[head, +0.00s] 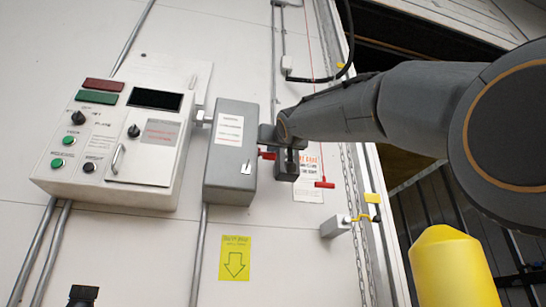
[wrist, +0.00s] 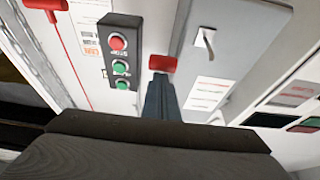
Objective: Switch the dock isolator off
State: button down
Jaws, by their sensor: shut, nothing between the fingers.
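The dock isolator is a tall grey box (head: 230,155) on the white wall, with a white label on its front. A red handle (head: 267,155) sticks out from its right side. In the wrist view, which is roughly upside down, the grey box (wrist: 245,45) is at upper right and the red handle (wrist: 162,63) is near the middle. My gripper (head: 268,140) is just above the red handle in the head view. In the wrist view my shut gripper (wrist: 160,85) ends right at the handle; I cannot tell whether they touch. Nothing is held.
A control panel (head: 120,135) is left of the isolator. A dark push-button station (wrist: 120,50) is close beside the handle. A red pull handle (head: 324,184), a chain (head: 352,200) and a yellow bollard (head: 450,270) are to the right. Wall below the isolator is mostly clear.

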jog(key=shift+w+a+f, duration=0.1)
jog(key=shift+w+f, duration=0.25)
jog(key=shift+f, duration=0.2)
jog(key=shift+w+a+f, duration=0.1)
jog(key=shift+w+f, duration=0.25)
jog(key=shift+f, duration=0.2)
jog(key=s+r+p, duration=0.3)
jog(key=s+r, duration=0.1)
jog(key=r, duration=0.1)
jog(key=s+d+f+b, duration=0.2)
jog(key=s+f+b, duration=0.3)
jog(key=s+f, duration=0.1)
jog(key=shift+d+f, duration=0.25)
jog(key=shift+f, duration=0.1)
